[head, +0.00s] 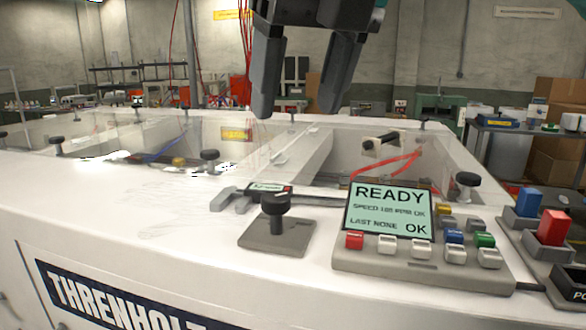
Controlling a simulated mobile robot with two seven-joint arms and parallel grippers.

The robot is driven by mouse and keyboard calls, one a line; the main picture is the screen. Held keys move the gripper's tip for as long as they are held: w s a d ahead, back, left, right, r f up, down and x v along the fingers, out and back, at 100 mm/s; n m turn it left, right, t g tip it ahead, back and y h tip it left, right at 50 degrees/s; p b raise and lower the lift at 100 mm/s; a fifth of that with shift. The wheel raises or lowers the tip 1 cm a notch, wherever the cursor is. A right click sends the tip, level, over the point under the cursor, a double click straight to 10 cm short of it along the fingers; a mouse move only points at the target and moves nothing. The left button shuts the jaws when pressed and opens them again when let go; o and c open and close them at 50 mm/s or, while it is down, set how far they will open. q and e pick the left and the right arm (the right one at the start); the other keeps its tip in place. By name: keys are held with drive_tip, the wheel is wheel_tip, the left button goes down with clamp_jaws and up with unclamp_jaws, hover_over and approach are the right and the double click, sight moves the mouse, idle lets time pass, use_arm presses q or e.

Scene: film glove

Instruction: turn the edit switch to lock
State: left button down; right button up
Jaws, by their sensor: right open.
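A black upright knob (275,203) stands on a square grey plate (262,241) on the white machine top. It looks like the edit switch, but I can read no edit or lock label on it, so its setting is unclear. My right gripper (297,108) hangs from the top of the view. Its two dark fingers are wide apart with nothing between them. In the picture it is above the knob and clear of it. My left gripper is not in view.
A control panel with a READY screen (388,209) and several coloured buttons sits right of the knob. A digital caliper (230,198) lies just behind the knob. Blue (528,202) and red (553,227) rocker-like blocks are at far right. The white top left of the knob is clear.

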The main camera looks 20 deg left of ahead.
sight(276, 196)
drive_tip(key=x, duration=1.1)
drive_tip(key=shift+a+f, duration=0.1)
drive_tip(key=shift+f, duration=0.05)
drive_tip(key=shift+w+a+f, duration=0.15)
drive_tip(key=shift+w+f, duration=0.05)
drive_tip(key=shift+f, duration=0.4)
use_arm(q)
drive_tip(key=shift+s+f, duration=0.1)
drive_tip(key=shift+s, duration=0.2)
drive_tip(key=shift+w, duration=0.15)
use_arm(e)
drive_tip(key=shift+c, duration=0.3)
drive_tip(key=shift+c, duration=0.7)
drive_tip(key=c, duration=0.8)
drive_tip(key=shift+c, duration=0.2)
